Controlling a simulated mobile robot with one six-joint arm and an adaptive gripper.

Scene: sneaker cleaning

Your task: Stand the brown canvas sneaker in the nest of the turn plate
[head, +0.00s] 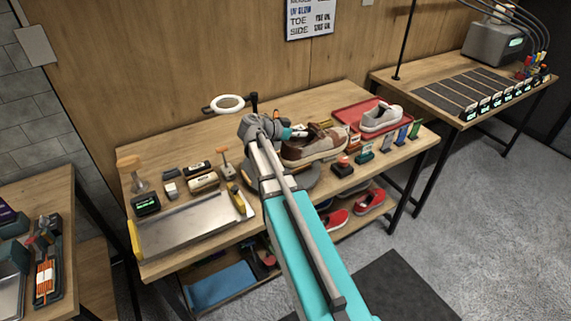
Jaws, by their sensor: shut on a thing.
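The brown canvas sneaker (325,148), with brown and pale patches and a light sole, is above or at the back of the turn plate in the head view. My gripper (303,132) is shut on the sneaker at its left end, near the opening. The turn plate (312,178) is a dark grey disc on the middle table, partly hidden by my arm and the sneaker. Its nest is hidden. I cannot tell whether the sneaker touches the plate.
A red tray (345,117) with a grey sneaker (381,117) is to the right. Small blocks and coloured cards stand along the right front. A metal tray (190,226), brushes and a ring lamp (227,103) are to the left. Red shoes (369,201) are on the lower shelf.

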